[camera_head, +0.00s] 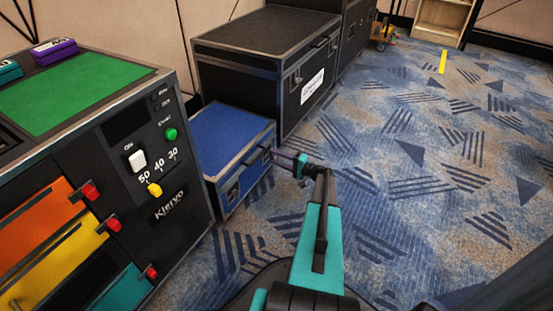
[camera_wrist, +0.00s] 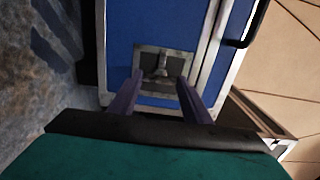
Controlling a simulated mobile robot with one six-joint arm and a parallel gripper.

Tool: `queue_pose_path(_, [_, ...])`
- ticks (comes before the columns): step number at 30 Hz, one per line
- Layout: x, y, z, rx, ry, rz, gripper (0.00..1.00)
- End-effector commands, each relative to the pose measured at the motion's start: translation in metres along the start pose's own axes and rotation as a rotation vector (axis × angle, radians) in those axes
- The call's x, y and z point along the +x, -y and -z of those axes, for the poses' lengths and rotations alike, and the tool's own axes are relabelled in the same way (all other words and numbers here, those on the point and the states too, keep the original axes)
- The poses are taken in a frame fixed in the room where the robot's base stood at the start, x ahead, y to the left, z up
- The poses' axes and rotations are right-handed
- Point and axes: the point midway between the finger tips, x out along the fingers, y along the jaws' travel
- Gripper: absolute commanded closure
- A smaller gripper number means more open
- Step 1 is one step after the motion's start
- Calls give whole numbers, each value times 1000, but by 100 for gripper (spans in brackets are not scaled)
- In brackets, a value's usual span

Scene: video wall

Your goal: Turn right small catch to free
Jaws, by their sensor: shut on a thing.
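A small blue case (camera_head: 228,131) with grey metal edges stands on the carpet between the console and a large black case. Its front also fills the middle of the wrist view (camera_wrist: 119,40). The right small catch (camera_wrist: 162,63) sits on a square metal plate on that front. My gripper (camera_head: 274,151) reaches the right part of the case front. In the wrist view its two purple fingers (camera_wrist: 160,75) stand on either side of the catch, shut on it. In the head view the fingers hide this catch. Another catch (camera_head: 233,191) shows on the left of the front.
A black handle (camera_wrist: 258,22) is on the case front beside the catch. A large black case (camera_head: 270,55) stands behind the blue one. A console (camera_head: 150,195) with knobs and coloured drawers stands close at the left. Patterned carpet (camera_head: 420,190) is open at the right.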

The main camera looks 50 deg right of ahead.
Motion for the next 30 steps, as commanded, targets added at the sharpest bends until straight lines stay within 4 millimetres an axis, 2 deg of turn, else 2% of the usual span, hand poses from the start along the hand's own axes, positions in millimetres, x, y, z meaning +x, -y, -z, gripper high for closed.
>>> queue_pose_path(6, [-1, 0, 1, -2, -2, -1, 79])
queue_pose_path(7, [-1, 0, 1, -2, -2, -1, 55])
queue_pose_path(10, [-1, 0, 0, -1, -1, -1, 38])
queue_pose_path(23, [-3, 0, 0, 0, 0, 0, 38])
queue_pose_path(30, [-24, 2, 0, 1, -1, -1, 38])
